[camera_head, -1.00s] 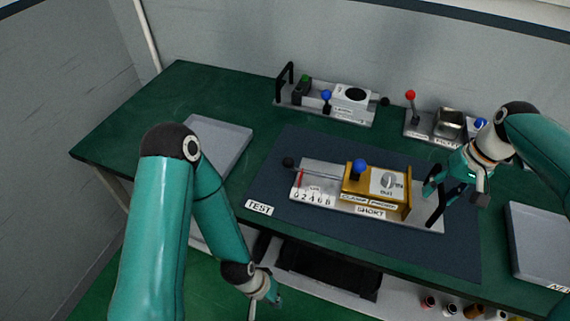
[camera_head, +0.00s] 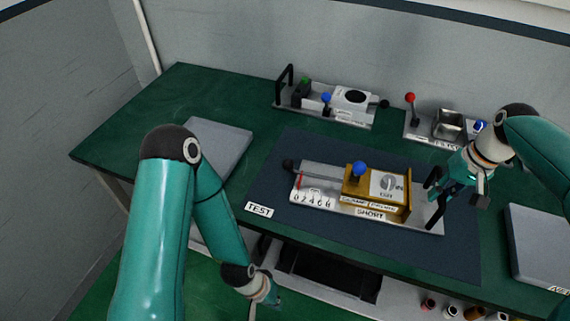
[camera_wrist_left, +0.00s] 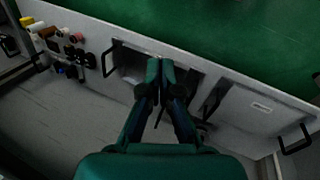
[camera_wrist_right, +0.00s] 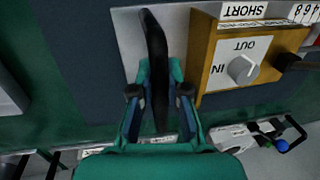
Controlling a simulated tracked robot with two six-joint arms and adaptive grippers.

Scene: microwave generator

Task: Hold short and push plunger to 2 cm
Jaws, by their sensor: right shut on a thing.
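The SHORT unit is a brass block (camera_head: 376,189) on a grey base plate (camera_head: 428,221) on the dark mat. It has a blue knob (camera_head: 360,169) on top and a dial with IN and OUT marks (camera_wrist_right: 241,69). The plunger's grey rod (camera_head: 325,171) runs left to a black ball knob (camera_head: 288,165). A red pointer (camera_head: 298,182) stands near the 0 end of the number scale (camera_head: 313,197). My right gripper (camera_head: 437,186) is shut on the black handle (camera_wrist_right: 154,45) at the base's right end. My left gripper (camera_wrist_left: 160,66) is shut and empty, low before the table.
A grey tray (camera_head: 217,146) lies at left and another grey tray (camera_head: 540,245) at right. Two other units, one with a white block (camera_head: 351,98) and one with a red knob (camera_head: 411,97), stand at the back. The mat left of the plunger knob is clear.

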